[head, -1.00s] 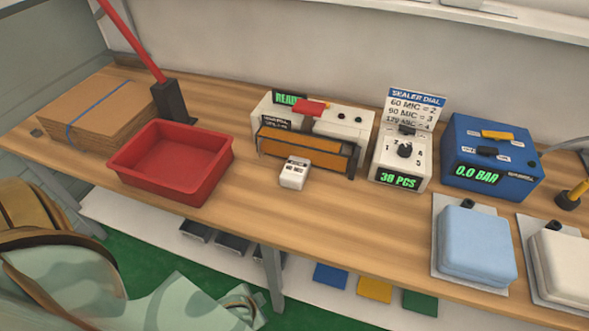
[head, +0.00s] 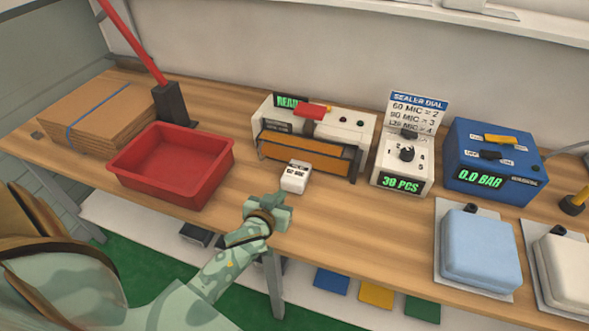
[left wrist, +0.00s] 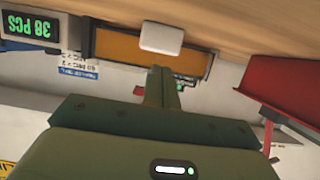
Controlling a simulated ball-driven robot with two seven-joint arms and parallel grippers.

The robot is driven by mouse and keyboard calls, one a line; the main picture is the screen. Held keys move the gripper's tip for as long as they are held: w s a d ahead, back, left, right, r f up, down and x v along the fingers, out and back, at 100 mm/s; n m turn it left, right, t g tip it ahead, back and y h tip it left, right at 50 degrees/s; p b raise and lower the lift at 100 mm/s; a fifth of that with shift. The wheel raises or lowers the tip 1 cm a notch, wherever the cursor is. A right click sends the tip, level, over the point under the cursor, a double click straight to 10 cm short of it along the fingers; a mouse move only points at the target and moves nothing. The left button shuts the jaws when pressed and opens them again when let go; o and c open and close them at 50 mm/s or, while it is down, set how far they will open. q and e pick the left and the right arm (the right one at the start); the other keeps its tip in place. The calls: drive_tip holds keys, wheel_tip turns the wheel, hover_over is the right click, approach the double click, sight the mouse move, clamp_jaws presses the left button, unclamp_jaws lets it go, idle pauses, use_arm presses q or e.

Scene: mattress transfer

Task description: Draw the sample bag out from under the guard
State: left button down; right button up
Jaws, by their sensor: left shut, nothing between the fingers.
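The sample bag (head: 296,177) is a small white packet with dark print on the wood bench, in front of the sealer (head: 315,135) with its orange guard (head: 306,154). Whether part of the bag lies under the guard I cannot tell. My left gripper (head: 281,200) is shut and empty at the bench's front edge, just short of the bag and apart from it. In the left wrist view the picture is upside down; the bag (left wrist: 162,38) shows blank beyond my shut fingers (left wrist: 160,85), before the orange guard (left wrist: 122,46). My right gripper is not in view.
A red bin (head: 172,165) stands left of the sealer, with stacked cardboard (head: 97,112) behind it. A dial box (head: 401,165) reading 30 or 38 PCS and a blue 0.0 BAR box (head: 490,160) stand right. A pale blue cushion (head: 480,250) lies front right. Bench between bag and cushion is clear.

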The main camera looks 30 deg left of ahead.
sight(295, 174)
use_arm(q)
drive_tip(key=w+a, duration=0.1)
drive_tip(key=w, duration=0.2)
drive_tip(key=w+a+b, duration=0.1)
drive_tip(key=w, duration=0.3)
drive_tip(key=w+b, duration=0.1)
drive_tip(key=w, duration=0.3)
drive_tip(key=shift+w+a+f, duration=0.1)
drive_tip(key=shift+w+a, duration=0.15)
drive_tip(key=shift+a, duration=0.15)
drive_tip(key=shift+f, duration=0.55)
drive_tip(key=shift+f+b, duration=0.15)
drive_tip(key=shift+b, duration=0.2)
drive_tip(key=shift+s+f, duration=0.1)
drive_tip(key=shift+s, duration=0.05)
